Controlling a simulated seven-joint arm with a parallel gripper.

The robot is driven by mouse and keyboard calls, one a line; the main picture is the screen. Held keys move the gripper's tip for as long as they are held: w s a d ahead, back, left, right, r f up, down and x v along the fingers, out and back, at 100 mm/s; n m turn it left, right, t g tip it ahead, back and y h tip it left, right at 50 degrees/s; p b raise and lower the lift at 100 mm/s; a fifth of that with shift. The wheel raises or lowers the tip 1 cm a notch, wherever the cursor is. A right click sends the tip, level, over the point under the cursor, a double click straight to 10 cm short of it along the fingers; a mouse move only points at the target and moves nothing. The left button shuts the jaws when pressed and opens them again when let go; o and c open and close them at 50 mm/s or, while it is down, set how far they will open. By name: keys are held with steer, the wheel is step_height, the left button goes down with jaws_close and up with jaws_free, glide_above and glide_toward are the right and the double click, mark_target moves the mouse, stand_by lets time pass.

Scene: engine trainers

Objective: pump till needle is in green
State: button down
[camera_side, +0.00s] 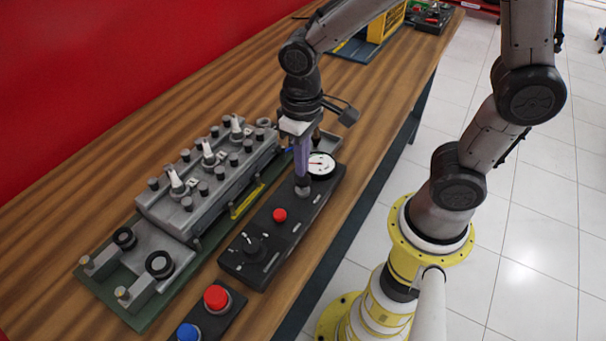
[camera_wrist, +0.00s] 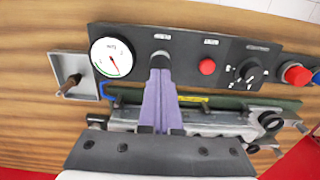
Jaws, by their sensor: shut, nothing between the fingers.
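The black control panel (camera_side: 268,262) lies on the bench and also shows in the wrist view (camera_wrist: 185,45). At its far end is a round white gauge (camera_side: 321,165), also in the wrist view (camera_wrist: 112,57). A thin green band runs along part of the dial rim. The red needle points to the lower right in the wrist view; whether it lies in the green is too small to tell. Beside the gauge is a grey round pump button (camera_side: 304,191). My gripper (camera_side: 302,178) is shut and empty, its purple fingertips (camera_wrist: 160,72) at the button, apparently touching it.
A red button (camera_side: 280,215) and a rotary knob (camera_side: 254,245) share the panel. A box with a large red button (camera_side: 216,298) and a blue button (camera_side: 188,332) sits nearer. A grey engine head (camera_side: 207,175) stands alongside on a green base (camera_side: 140,318).

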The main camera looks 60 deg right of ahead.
steer(key=shift+f, duration=1.5)
steer(key=shift+r, duration=1.65)
steer(key=shift+r, duration=2.5)
